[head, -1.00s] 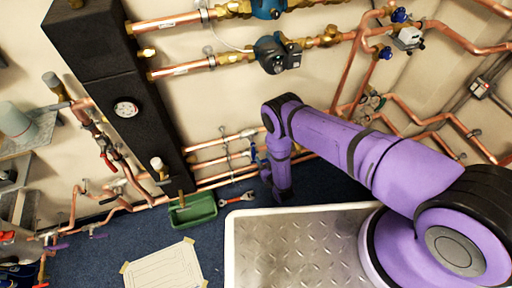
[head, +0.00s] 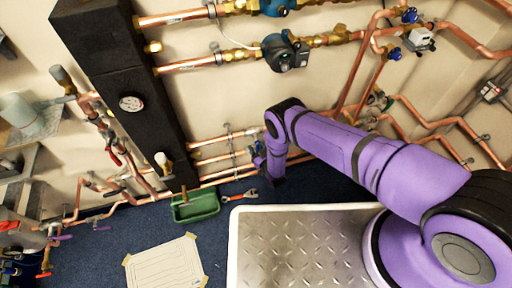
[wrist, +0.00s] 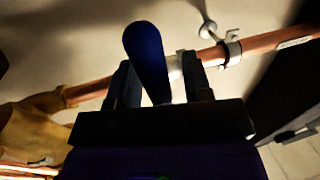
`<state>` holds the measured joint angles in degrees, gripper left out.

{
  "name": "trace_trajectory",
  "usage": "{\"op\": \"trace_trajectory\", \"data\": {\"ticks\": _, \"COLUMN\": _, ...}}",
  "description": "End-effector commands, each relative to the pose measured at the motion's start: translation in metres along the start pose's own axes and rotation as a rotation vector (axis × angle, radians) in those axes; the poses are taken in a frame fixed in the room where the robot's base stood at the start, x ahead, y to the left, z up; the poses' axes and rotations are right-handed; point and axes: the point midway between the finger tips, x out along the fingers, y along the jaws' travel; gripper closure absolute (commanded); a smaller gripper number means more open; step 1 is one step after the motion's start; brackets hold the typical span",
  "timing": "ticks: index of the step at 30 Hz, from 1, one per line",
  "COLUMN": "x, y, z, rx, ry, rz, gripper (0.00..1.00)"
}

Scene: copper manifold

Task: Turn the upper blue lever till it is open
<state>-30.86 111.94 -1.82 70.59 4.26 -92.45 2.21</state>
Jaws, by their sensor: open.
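A dark blue lever (wrist: 147,55) stands between the two fingers of my gripper (wrist: 155,80) in the wrist view. The fingers are apart, one on each side of it; I cannot tell whether either touches it. Behind it a copper pipe (wrist: 262,43) runs across, with a brass fitting (wrist: 35,125) at left. In the head view a small blue lever part (head: 256,148) shows by the low copper pipes, beside my arm's end. My gripper's fingers are too small or hidden to make out there. Which of the levers this is, and its valve's state, I cannot tell.
A black insulated column (head: 125,75) with a gauge (head: 131,103) stands left of the low pipes. A green tray (head: 196,207) and a red-handled wrench (head: 240,196) lie on the blue floor. Upper pipes carry a pump (head: 284,52). A paper sheet (head: 166,264) lies in front.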

Motion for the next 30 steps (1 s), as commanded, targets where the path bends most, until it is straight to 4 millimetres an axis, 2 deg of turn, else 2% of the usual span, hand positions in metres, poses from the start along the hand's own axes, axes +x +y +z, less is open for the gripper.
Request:
{"op": "trace_trajectory", "data": {"ticks": 10, "x": 0.0047, "y": 0.0001, "z": 0.0, "rx": 0.0, "ry": 0.0, "rz": 0.0, "gripper": 0.55}}
{"op": "trace_trajectory", "data": {"ticks": 11, "x": 0.0046, "y": 0.0001, "z": 0.0, "rx": 0.0, "ry": 0.0, "rz": 0.0, "gripper": 0.57}}
{"op": "trace_trajectory", "data": {"ticks": 15, "x": 0.0046, "y": 0.0001, "z": -0.0001, "rx": 0.0, "ry": 0.0, "rz": 0.0, "gripper": 0.89}}
{"op": "trace_trajectory", "data": {"ticks": 17, "x": 0.0045, "y": 0.0001, "z": -0.0001, "rx": 0.0, "ry": 0.0, "rz": 0.0, "gripper": 1.0}}
{"op": "trace_trajectory", "data": {"ticks": 30, "x": 0.0044, "y": 0.0001, "z": 0.0001, "rx": -0.058, "ry": -0.013, "rz": -0.001, "gripper": 1.0}}
